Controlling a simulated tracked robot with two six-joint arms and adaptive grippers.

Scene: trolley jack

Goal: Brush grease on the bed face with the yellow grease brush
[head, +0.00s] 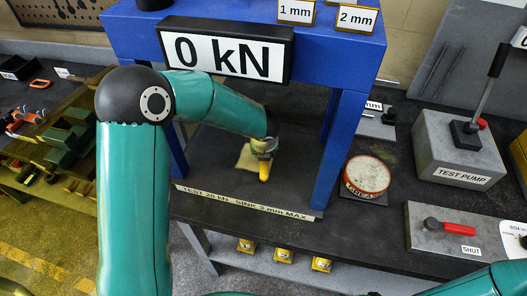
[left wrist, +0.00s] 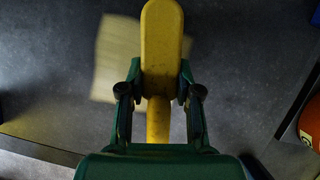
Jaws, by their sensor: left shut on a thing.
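My left gripper (head: 263,147) reaches in under the blue press frame (head: 335,150). In the left wrist view its two fingers (left wrist: 160,95) are shut on the yellow grease brush (left wrist: 162,40). The brush's yellow handle also shows in the head view (head: 264,170). Its bristles cannot be made out. A pale tan patch (head: 246,160) lies on the dark surface behind and left of the brush, and it shows in the left wrist view (left wrist: 115,60). I cannot tell whether the brush touches it. The grease tin (head: 367,174) stands right of the frame. My right gripper is not in view.
A "0 kN" display (head: 226,50) hangs on the frame's crossbeam. The frame's legs stand on both sides of my left gripper. A test pump (head: 459,148) and a box with a red lever (head: 460,228) are at the right. A label strip (head: 245,203) runs along the front.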

